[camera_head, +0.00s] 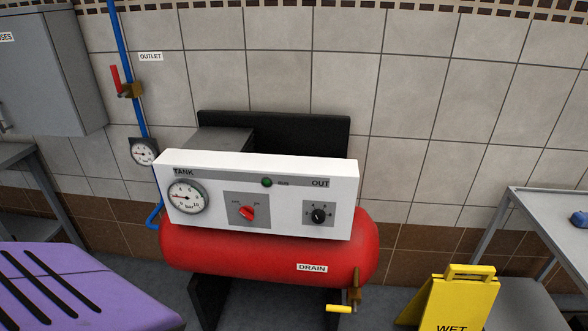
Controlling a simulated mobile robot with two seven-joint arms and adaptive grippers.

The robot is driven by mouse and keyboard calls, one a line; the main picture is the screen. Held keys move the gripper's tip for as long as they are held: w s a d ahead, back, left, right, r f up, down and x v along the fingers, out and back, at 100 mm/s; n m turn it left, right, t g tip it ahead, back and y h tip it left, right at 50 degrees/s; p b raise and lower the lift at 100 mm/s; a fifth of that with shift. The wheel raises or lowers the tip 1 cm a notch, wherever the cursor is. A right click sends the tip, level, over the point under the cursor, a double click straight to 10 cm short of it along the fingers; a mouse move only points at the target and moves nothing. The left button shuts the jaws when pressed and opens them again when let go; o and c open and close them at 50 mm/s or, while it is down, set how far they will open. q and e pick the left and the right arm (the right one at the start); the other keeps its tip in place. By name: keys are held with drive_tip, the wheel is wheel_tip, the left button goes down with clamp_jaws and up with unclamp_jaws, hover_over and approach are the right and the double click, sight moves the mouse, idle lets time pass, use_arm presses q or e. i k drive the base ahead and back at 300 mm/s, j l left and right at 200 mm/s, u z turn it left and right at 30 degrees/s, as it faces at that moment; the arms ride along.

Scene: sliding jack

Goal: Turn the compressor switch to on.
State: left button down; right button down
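The compressor's white control panel (300,222) faces me in the middle of the view, above a red tank (270,257). Its switch is a red knob (247,213) on a grey plate, with small lettering at the upper left and upper right of the knob. The knob's pointer is tilted; I cannot tell for sure which label it points at. A black dial knob (318,215) sits to its right under "OUT". A gauge (187,196) marked "TANK" is at its left. A green lamp (267,182) is above. Neither of my grippers is in view.
A purple surface with black strips (95,290) fills the lower left. A yellow wet-floor sign (455,300) stands at the lower right, near a yellow drain valve (350,290). A grey table (540,205) is at the right. The space before the panel looks clear.

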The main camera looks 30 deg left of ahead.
sight(247, 211)
drive_tip(key=u, duration=1.35)
